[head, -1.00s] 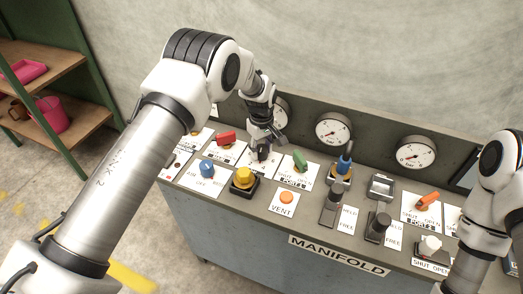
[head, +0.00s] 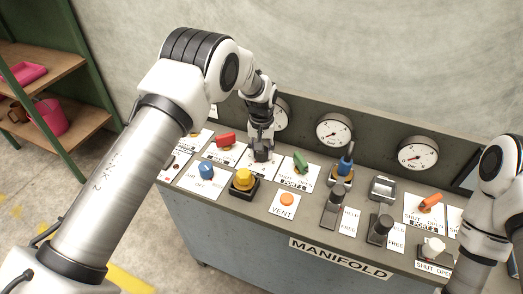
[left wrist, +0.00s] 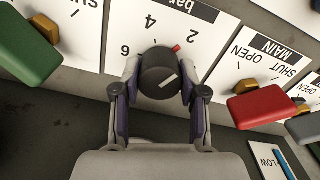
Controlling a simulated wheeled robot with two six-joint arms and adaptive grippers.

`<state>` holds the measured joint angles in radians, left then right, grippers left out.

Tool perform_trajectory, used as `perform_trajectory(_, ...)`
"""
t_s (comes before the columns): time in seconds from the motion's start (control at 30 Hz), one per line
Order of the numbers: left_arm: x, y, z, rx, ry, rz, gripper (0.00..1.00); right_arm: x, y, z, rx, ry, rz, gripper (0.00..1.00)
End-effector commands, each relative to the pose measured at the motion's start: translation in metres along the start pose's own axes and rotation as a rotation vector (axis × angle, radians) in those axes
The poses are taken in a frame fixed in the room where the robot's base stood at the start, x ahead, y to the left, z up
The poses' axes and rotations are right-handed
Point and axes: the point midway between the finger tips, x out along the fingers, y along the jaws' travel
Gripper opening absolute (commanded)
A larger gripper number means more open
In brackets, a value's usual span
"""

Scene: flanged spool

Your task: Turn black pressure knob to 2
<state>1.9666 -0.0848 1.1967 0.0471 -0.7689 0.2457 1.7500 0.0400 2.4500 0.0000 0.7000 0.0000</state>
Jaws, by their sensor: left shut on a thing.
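The black pressure knob (left wrist: 162,74) sits on a white dial plate (left wrist: 226,28) marked with 2, 4, 6 and "bar", which appears upside down in the left wrist view. A red mark (left wrist: 176,47) at the knob's edge lies close to the 2; a white line shows on the knob's top. My left gripper (left wrist: 160,88) is shut on the knob, with one finger on each side. In the head view my left gripper (head: 262,149) points down onto the panel and mostly hides the knob. My right arm is at the right edge, its gripper out of frame.
A red lever (head: 226,139) and a green lever (head: 301,161) flank the knob closely. Gauges (head: 334,130) stand along the back.

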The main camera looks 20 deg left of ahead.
Motion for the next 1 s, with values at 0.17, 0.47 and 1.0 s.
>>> perform_trajectory(0.17,0.001,0.0,0.001,0.018,-0.001,0.0,0.07,0.0,0.0,0.0,0.0,0.0,0.0,0.0)
perform_trajectory(0.47,0.001,0.0,0.001,0.019,-0.001,0.0,0.07,0.0,0.0,0.0,0.0,0.0,0.0,0.0)
perform_trajectory(1.0,-0.013,0.0,-0.001,0.018,0.002,0.0,0.67,0.0,0.0,0.0,0.0,0.0,0.0,0.0)
